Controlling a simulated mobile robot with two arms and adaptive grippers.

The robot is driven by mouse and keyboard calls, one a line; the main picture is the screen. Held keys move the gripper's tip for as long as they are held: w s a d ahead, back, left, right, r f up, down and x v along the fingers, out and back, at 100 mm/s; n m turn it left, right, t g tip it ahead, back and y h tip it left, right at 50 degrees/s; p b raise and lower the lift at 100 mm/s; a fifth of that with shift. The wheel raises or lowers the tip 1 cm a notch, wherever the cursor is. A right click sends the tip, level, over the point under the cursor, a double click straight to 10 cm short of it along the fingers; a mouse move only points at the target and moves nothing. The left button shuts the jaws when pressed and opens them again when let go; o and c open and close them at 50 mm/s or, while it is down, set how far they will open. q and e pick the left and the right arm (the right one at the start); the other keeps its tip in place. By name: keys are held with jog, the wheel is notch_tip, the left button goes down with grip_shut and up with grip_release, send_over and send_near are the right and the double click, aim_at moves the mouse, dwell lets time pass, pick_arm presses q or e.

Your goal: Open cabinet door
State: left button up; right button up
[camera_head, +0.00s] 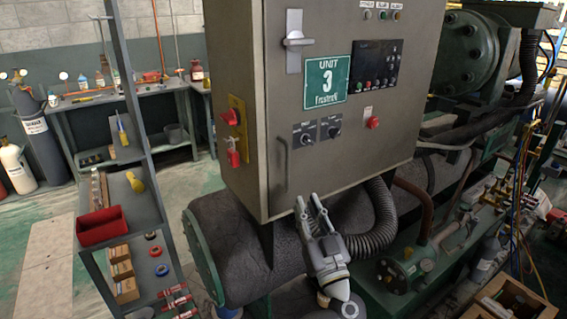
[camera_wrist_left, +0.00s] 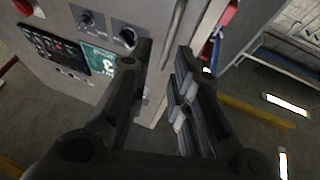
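The grey control cabinet (camera_head: 330,90) stands on a large pipe in the head view, and its door looks shut. A thin upright bar handle (camera_head: 281,165) is low on the left side of the door front. A silver latch (camera_head: 294,42) sits higher up. My left gripper (camera_head: 311,203) is open and empty just below the cabinet's lower edge, below and right of the bar handle. In the left wrist view, the bar handle (camera_wrist_left: 173,35) shows beyond the gap between the open fingers (camera_wrist_left: 163,65); it appears apart from them. My right gripper is not in view.
A red switch with a padlock (camera_head: 234,150) sticks out from the cabinet's left side. A shelf rack (camera_head: 125,160) with a red bin (camera_head: 101,226) stands left. A corrugated hose (camera_head: 380,225) runs below the cabinet. Open floor lies between rack and back workbench.

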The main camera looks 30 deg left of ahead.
aim_at(288, 171)
pick_arm(q)
jog(key=shift+n+g, duration=0.4)
jog(key=shift+g, duration=0.2)
jog(key=p+x, duration=0.1)
jog(key=x, duration=0.2)
jog(key=p+x, duration=0.1)
jog(key=x, duration=0.3)
jog(key=s+r+x, duration=0.1)
jog(key=x, duration=0.2)
jog(key=shift+a+r+p, duration=0.1)
jog(key=shift+a+p, duration=0.1)
jog(key=shift+p, duration=0.2)
jog(key=shift+w+a+r, duration=0.15)
jog(key=shift+w+a, duration=0.2)
jog(key=shift+a, duration=0.05)
grip_shut()
